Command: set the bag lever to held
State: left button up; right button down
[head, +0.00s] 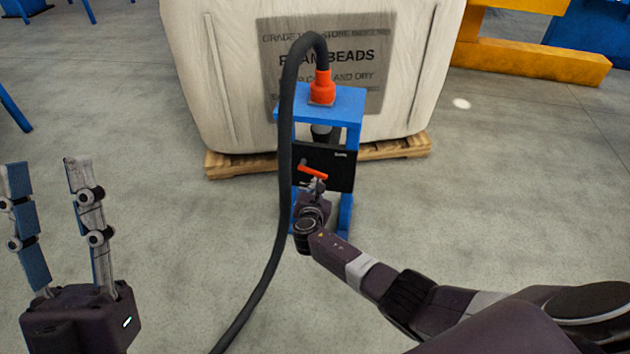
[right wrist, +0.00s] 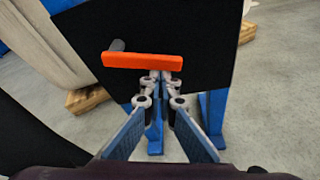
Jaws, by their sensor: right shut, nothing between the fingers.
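The bag lever (head: 313,171) is an orange bar on a black panel (head: 338,169) in a blue stand (head: 350,130). In the head view it slopes slightly down to the right. In the right wrist view the lever (right wrist: 142,61) lies nearly level, with a grey pivot behind its left part. My right gripper (head: 314,186) is at the lever; in the right wrist view its closed fingertips (right wrist: 162,78) are just below the bar's right part, with nothing between them. I cannot tell whether they touch it. My left gripper (head: 47,163) is open and empty, far left.
A large white bag (head: 220,90) stands on a wooden pallet (head: 235,165) behind the stand. A black hose (head: 285,150) loops from an orange fitting (head: 322,88) on the stand down to the floor, just left of my right gripper. Yellow beams (head: 540,62) lie back right.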

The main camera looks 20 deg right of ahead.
jog(key=r+n+p, duration=0.2)
jog(key=p, duration=0.1)
jog(key=shift+s+d+g+h, duration=0.2)
jog(key=shift+d+g+h, duration=0.1)
jog(key=shift+g+h, duration=0.1)
pick_arm(q)
jog(key=w+f+g+y, duration=0.2)
jog(key=w+f+g, duration=0.2)
jog(key=f, duration=0.4)
jog(key=w+f+g+y, duration=0.1)
jog(key=w+f+g, duration=0.4)
jog(key=f, duration=0.3)
jog(key=shift+d+f+g+y, duration=0.15)
jog(key=shift+f+g+y, duration=0.15)
jog(key=shift+f+y, duration=0.1)
pick_arm(e)
jog(key=shift+r, duration=0.1)
